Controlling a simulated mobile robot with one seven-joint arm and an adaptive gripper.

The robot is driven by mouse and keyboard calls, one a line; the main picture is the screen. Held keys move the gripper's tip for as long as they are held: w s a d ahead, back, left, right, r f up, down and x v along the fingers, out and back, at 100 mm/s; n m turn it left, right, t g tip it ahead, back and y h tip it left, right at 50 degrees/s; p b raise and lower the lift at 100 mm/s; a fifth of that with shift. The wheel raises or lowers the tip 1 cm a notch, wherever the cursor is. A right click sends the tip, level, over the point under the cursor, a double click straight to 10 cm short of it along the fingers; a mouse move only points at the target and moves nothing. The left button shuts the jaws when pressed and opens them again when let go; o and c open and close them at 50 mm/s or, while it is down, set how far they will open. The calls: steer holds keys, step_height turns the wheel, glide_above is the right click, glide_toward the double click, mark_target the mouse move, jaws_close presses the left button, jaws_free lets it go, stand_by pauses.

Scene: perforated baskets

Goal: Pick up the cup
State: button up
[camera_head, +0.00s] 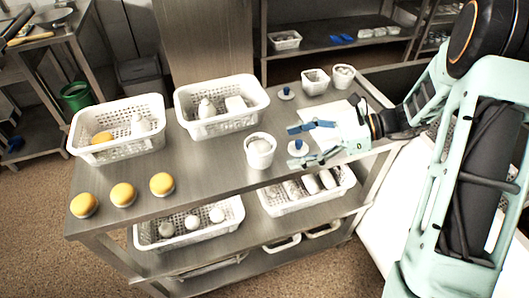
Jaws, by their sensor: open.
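A white cup (260,152) stands upright near the front edge of the steel table, with something pale inside it. My gripper (292,147) comes in from the right, to the right of the cup. Its fingers are spread and empty, and their tips point left towards the cup with a gap between. A white round lid-like thing with a blue knob (298,147) shows between the fingers; I cannot tell its height relative to them. Another white cup-like container (342,77) stands at the table's back right.
Two white perforated baskets (72,142) (182,103) hold items on the table's left and middle. Several yellow-topped round things (122,194) line the front left. A square white container (315,81) and another blue-knobbed thing (286,93) stand behind. Baskets fill the shelf below.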

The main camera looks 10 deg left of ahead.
mark_target(260, 152)
steer(key=x, duration=0.9)
steer(key=shift+w+a, duration=0.1)
steer(key=shift+a, duration=0.35)
steer(key=c, duration=1.2)
